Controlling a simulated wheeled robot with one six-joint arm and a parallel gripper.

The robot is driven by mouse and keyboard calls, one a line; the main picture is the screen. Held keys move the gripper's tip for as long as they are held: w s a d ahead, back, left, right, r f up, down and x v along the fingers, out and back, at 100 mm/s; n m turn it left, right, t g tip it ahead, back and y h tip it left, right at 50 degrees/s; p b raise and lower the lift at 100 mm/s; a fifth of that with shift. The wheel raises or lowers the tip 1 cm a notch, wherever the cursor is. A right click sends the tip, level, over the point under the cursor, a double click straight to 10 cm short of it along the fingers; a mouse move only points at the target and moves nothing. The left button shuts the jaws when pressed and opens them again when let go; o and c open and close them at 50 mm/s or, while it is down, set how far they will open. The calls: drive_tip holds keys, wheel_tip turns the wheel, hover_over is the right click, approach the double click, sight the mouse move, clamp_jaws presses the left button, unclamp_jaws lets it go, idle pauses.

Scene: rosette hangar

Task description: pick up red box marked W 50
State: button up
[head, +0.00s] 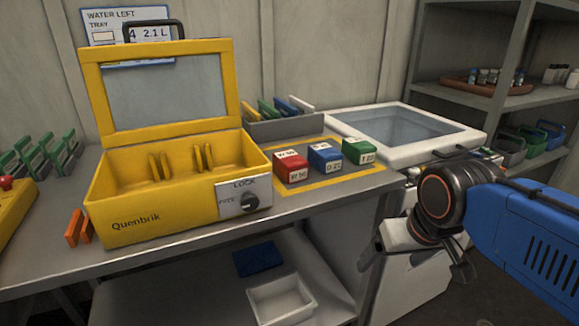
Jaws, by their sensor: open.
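The red box marked W 50 (291,168) stands upright on the grey table, inside a yellow-outlined area. It is the leftmost of three small boxes in a row. The blue box (325,159) is just right of it, and the green box (358,151) is at the row's right end. My gripper (415,275) is at the lower right, in front of the table edge and lower than the boxes. It is open and apart from the red box. Nothing shows between its fingers.
An open yellow Quenbrik case (150,222) with a lock dial stands close left of the red box. A grey holder (284,128) with coloured pieces is behind. A white-framed lid (456,142) lies to the right. A white bin (282,299) sits on the lower shelf.

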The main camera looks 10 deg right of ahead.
drive_tip(key=w+a+r+m+g+h, duration=0.1)
drive_tip(key=w+a+r+m, duration=0.45)
drive_tip(key=w+r, duration=0.35)
drive_tip(key=w+a+r+m+g, duration=0.2)
drive_tip(key=w+a+r+m, duration=0.2)
drive_tip(key=w+a+r, duration=0.5)
drive_tip(key=w+a+r+m+g+h, duration=0.1)
drive_tip(key=w+a+r+m, duration=0.4)
drive_tip(key=r, duration=0.6)
hover_over(290, 157)
drive_tip(key=shift+n, duration=0.35)
drive_tip(key=f, duration=1.1)
drive_tip(key=shift+s+f, duration=0.2)
drive_tip(key=shift+s, duration=0.1)
drive_tip(key=shift+w+f, duration=0.15)
drive_tip(key=shift+f, duration=1.2)
drive_tip(key=shift+w+f, duration=0.15)
drive_tip(key=shift+f, duration=1.2)
drive_tip(key=c, duration=1.2)
